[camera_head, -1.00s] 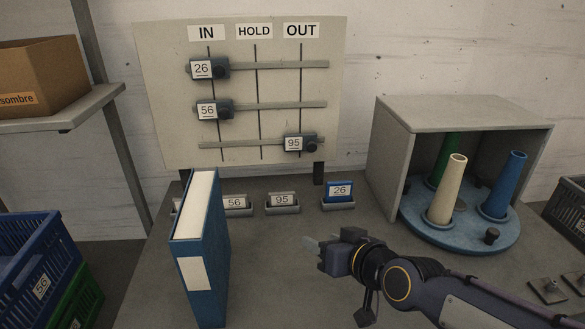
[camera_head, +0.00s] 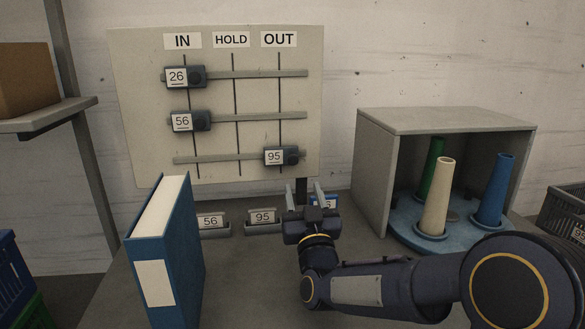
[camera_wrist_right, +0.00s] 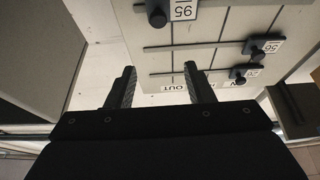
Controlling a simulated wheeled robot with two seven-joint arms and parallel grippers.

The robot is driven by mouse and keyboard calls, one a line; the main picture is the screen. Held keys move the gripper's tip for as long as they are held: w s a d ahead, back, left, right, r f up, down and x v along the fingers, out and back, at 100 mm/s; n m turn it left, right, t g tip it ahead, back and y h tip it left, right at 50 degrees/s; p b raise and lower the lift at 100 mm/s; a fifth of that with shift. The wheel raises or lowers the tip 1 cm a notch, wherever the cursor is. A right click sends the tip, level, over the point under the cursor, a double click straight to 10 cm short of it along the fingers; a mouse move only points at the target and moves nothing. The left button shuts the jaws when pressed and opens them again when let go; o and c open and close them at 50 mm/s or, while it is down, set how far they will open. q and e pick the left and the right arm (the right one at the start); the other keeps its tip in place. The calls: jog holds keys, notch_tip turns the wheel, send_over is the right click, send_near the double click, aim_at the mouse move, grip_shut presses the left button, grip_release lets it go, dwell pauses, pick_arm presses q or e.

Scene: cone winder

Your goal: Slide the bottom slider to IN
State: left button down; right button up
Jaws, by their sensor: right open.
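The bottom slider (camera_head: 281,157), labelled 95, sits under OUT on the lowest rail (camera_head: 220,158) of the white board (camera_head: 135,120). It also shows near the top of the right wrist view (camera_wrist_right: 158,14). The sliders 26 (camera_head: 185,77) and 56 (camera_head: 190,121) sit under IN on the upper and middle rails. My right gripper (camera_head: 305,192) is open and empty, with its fingers pointing up just below and right of the bottom slider, apart from it. In the right wrist view its two fingers (camera_wrist_right: 160,85) stand apart. My left gripper is not in view.
A blue binder (camera_head: 165,255) stands at the front left. Card holders 56 (camera_head: 211,223) and 95 (camera_head: 263,220) stand below the board; the blue holder is partly hidden by my gripper. A grey open box (camera_head: 375,160) with cones on a blue turntable (camera_head: 405,246) is at right.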

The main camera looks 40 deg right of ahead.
send_near(293, 161)
jog(key=x, duration=0.8)
jog(key=shift+w+d+r+p, duration=0.1)
jog(key=shift+r+p, duration=0.05)
jog(key=shift+p, duration=0.25)
grip_shut()
